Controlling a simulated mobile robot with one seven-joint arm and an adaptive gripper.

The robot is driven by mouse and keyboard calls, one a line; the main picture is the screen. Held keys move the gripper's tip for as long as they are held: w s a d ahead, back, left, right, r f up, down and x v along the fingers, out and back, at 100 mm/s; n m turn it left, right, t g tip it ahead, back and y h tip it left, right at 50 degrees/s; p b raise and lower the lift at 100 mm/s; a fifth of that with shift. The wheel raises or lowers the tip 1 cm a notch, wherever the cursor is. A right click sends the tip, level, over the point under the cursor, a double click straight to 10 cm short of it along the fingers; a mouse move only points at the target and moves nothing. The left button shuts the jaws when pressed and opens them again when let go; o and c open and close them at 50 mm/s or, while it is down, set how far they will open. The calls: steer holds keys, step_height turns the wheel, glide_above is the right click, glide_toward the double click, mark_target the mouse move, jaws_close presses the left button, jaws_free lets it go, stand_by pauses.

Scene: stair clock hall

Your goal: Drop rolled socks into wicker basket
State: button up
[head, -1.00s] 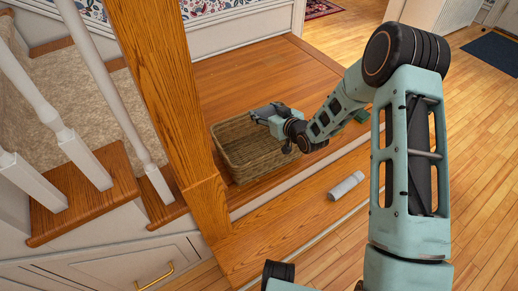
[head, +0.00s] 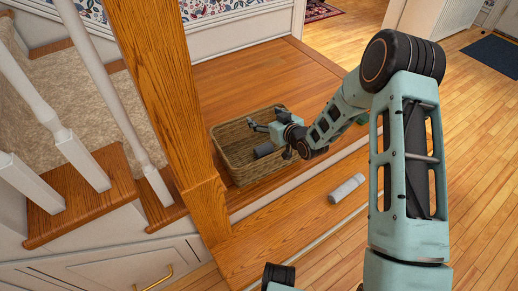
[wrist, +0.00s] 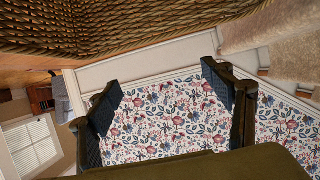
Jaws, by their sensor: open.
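The wicker basket (head: 231,165) stands on the wooden landing beside the newel post. My gripper (head: 253,124) is open and empty over the basket. In the wrist view my gripper (wrist: 160,85) shows its two dark finger pads spread wide with nothing between them. The basket's woven wall (wrist: 130,28) fills the top of that view.
A light grey cylinder (head: 346,188) lies on the lower step, right of the basket. The newel post (head: 165,100) stands close on the left. The landing behind the basket (head: 245,75) is clear.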

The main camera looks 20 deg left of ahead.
steer(key=v, duration=1.1)
steer(key=shift+s+d, duration=0.25)
steer(key=shift+s, duration=0.1)
steer(key=shift+r, duration=0.15)
